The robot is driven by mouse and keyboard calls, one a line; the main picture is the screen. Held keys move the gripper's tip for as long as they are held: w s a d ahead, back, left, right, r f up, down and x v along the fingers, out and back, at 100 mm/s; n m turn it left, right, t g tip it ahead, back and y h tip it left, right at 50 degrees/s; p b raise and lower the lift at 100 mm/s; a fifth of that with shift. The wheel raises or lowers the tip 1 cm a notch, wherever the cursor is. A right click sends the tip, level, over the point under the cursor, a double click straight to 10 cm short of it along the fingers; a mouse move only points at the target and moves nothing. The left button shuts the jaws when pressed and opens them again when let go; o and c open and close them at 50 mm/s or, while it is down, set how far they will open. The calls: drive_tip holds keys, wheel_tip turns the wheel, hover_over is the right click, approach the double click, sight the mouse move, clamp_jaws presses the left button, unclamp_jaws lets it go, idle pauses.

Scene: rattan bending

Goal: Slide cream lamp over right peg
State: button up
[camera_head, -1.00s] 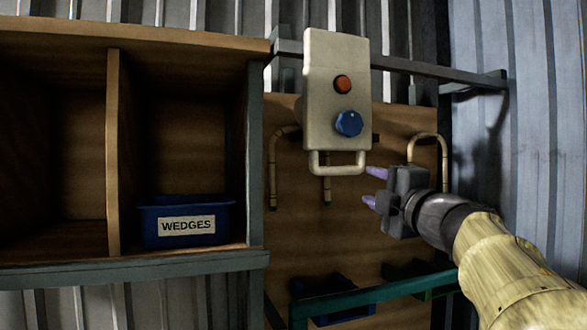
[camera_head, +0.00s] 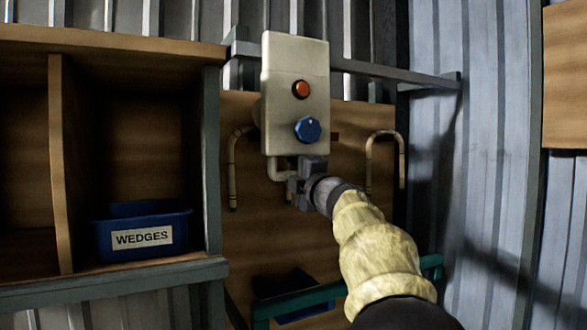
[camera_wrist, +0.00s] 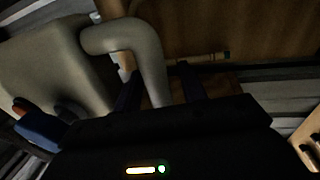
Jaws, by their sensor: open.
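A cream box-like unit (camera_head: 295,75) with a red button, a blue knob and a bottom handle (camera_head: 280,170) hangs upright in front of the backboard; I take it for the cream lamp. My gripper (camera_head: 298,182) is at the right part of the handle, which it partly hides. In the wrist view, the open fingers of my gripper (camera_wrist: 158,82) stand on either side of the grey-looking handle (camera_wrist: 152,62). Whether they touch it, I cannot tell. A bent cane (camera_head: 370,160) hangs at the right of the board; no right peg shows clearly.
A wooden shelf unit (camera_head: 58,165) with a blue WEDGES bin (camera_head: 142,232) stands left. A metal rail (camera_head: 385,71) runs behind the unit's top. A green bar (camera_head: 300,303) and dark bin lie below. Corrugated wall (camera_head: 490,130) bounds the right.

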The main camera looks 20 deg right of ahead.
drive_tip(key=shift+w, duration=0.1)
clamp_jaws()
idle(0.3)
